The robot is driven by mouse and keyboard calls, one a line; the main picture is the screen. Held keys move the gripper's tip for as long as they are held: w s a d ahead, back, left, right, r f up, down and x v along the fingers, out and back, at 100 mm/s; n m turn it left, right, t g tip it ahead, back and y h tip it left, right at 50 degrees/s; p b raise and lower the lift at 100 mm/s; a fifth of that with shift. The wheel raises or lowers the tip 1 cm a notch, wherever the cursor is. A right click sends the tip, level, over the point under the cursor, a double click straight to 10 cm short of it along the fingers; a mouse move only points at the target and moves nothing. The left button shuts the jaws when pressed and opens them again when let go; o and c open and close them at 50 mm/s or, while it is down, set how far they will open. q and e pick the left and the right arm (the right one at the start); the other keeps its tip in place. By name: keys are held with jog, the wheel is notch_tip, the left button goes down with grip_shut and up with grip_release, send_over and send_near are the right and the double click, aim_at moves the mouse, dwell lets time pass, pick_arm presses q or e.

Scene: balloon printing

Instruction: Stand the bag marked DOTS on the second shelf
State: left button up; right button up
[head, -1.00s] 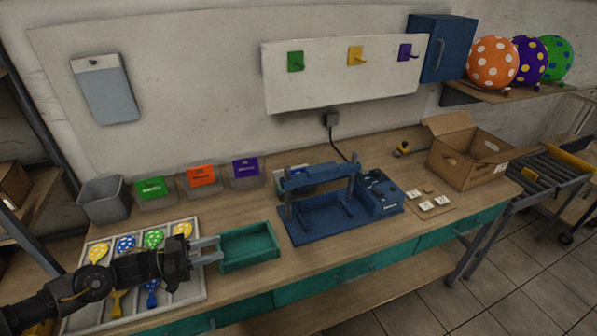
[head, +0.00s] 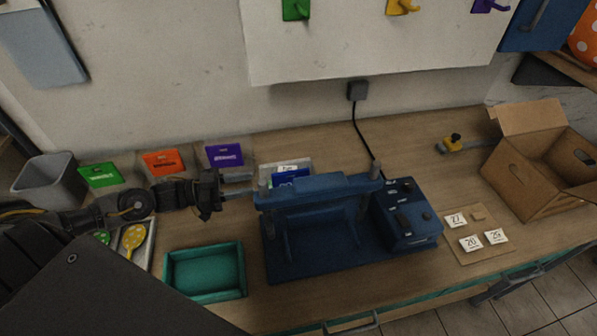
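Several clear packets with coloured cards stand along the back of the bench: green (head: 100,176), orange (head: 163,162) and purple (head: 224,155). A white packet with a blue label (head: 290,173) stands behind the blue press, partly hidden by it. The print on the labels is too small to tell which one says DOTS. My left gripper (head: 241,186) is open and empty, its fingers pointing right, just left of the press and close to the blue-labelled packet. My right gripper is not in view. No second shelf can be made out.
The blue press (head: 335,250) stands right of my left gripper. A green tray (head: 205,272) lies in front of it. A grey bin (head: 50,182) is at the left, an open cardboard box (head: 535,175) at the right. Bench around the numbered tiles' board (head: 490,255) is partly clear.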

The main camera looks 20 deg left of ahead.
aim_at(282, 175)
pick_arm(q)
jog(key=p+x, duration=0.4)
jog(key=x, duration=0.6)
jog(key=shift+w+r, duration=0.15)
jog(key=shift+w, duration=0.05)
jog(key=shift+w+d, duration=0.15)
jog(key=shift+c, duration=0.3)
grip_shut()
